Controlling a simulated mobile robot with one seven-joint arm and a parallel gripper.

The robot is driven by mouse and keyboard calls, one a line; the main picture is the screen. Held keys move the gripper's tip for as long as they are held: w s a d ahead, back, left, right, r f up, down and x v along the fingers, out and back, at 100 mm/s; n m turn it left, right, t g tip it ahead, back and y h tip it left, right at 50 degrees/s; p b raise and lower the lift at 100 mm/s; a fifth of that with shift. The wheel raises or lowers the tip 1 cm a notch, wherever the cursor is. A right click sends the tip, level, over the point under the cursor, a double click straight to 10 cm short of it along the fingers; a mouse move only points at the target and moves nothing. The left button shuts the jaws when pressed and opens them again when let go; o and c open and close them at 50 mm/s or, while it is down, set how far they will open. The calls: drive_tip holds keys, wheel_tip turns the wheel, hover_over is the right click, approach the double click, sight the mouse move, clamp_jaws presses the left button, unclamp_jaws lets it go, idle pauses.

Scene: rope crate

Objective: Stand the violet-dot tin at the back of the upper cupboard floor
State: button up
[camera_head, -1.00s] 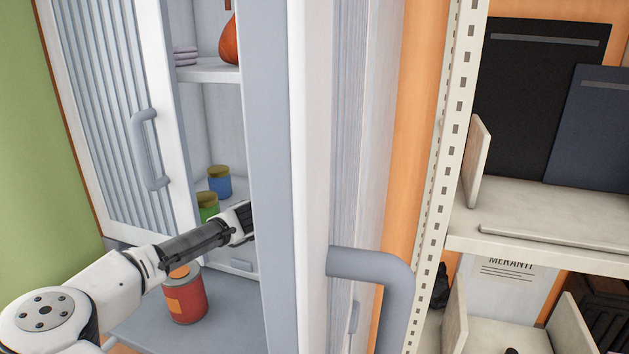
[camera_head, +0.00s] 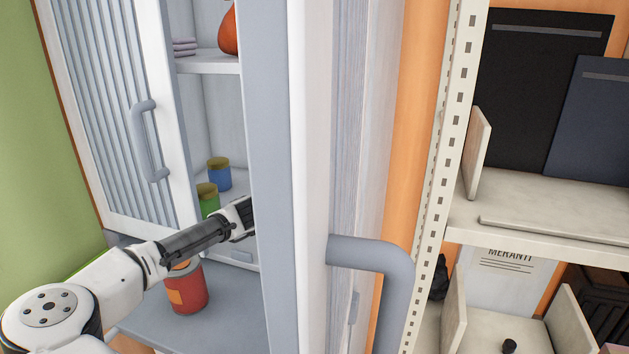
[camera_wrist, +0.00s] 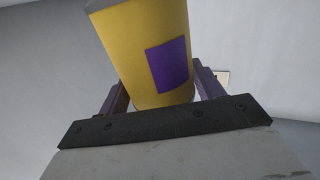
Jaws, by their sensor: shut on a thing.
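The violet-dot tin (camera_wrist: 145,50) is a yellow cylinder with a violet square on its side, seen in the wrist view. My gripper (camera_wrist: 160,95) is shut on it, one finger on each side near its lower end. In the head view the fingers and this tin are hidden behind the open cupboard door; only the wrist part of my arm shows, reaching into the cupboard. The upper cupboard floor (camera_head: 238,180) shows in part, with a blue tin (camera_head: 219,177) and a green tin (camera_head: 208,203) on it at the left.
A red tin (camera_head: 187,291) stands on the grey counter (camera_head: 225,325) below my arm. The cupboard door (camera_head: 270,200) with a grey handle (camera_head: 375,265) stands close to the right of my arm. A shelf (camera_head: 208,63) above holds an orange-red vase (camera_head: 229,35).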

idle(0.4)
drive_tip(key=o, duration=1.3)
drive_tip(key=shift+o, duration=0.2)
drive_tip(key=shift+f, duration=0.15)
wheel_tip(320, 180, up, 20)
drive_tip(key=b, duration=0.1)
